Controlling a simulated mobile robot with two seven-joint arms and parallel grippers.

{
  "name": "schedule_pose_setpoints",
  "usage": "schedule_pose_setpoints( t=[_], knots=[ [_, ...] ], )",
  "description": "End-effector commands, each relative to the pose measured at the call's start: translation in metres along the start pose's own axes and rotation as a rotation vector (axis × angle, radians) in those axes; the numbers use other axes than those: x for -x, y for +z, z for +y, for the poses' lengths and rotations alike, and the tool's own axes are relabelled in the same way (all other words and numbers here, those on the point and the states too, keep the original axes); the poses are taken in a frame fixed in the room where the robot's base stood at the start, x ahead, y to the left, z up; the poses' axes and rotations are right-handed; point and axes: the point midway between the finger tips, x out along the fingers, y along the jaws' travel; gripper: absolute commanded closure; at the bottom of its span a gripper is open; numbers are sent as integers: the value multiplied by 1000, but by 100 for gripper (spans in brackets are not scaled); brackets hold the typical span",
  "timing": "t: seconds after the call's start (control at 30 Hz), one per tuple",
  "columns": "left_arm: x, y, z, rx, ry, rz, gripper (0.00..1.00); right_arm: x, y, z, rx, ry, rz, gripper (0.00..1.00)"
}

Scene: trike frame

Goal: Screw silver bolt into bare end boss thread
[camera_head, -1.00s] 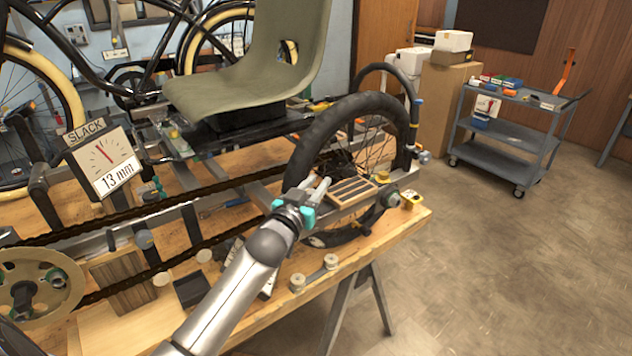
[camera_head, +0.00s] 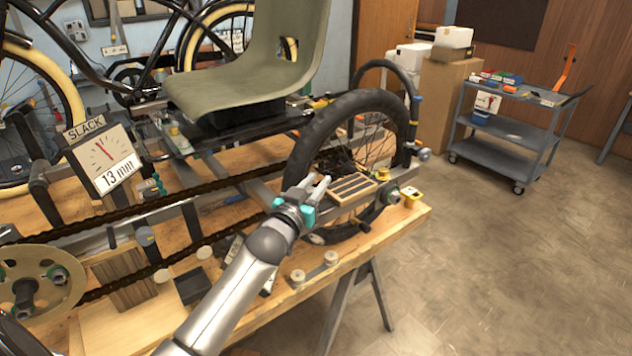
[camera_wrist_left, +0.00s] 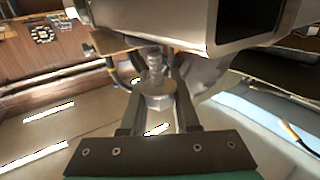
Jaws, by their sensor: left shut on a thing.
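My left gripper (camera_head: 308,188) reaches in from the left beside the rear wheel, at the near frame rail (camera_head: 345,210). In the left wrist view its two fingers (camera_wrist_left: 158,115) are shut on the silver bolt (camera_wrist_left: 160,96). The bolt's hex head sits between the fingers and its threaded shank points up, away from the gripper. The shank's tip is close to a grey metal frame part (camera_wrist_left: 195,28). I cannot make out the boss thread, nor whether the tip has entered it. The bolt is not distinct in the head view. My right gripper is not in view.
The chain (camera_head: 200,250) runs along the left. A slack gauge (camera_head: 104,160) reads 13 mm.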

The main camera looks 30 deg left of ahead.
Motion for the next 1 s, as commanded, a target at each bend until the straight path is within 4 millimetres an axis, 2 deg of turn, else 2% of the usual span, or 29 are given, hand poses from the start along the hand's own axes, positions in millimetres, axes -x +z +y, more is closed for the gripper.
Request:
schedule_pose_setpoints(
  t=[1.0],
  knots=[
    [0,0,0,0,0,0,100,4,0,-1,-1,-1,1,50]
  ],
)
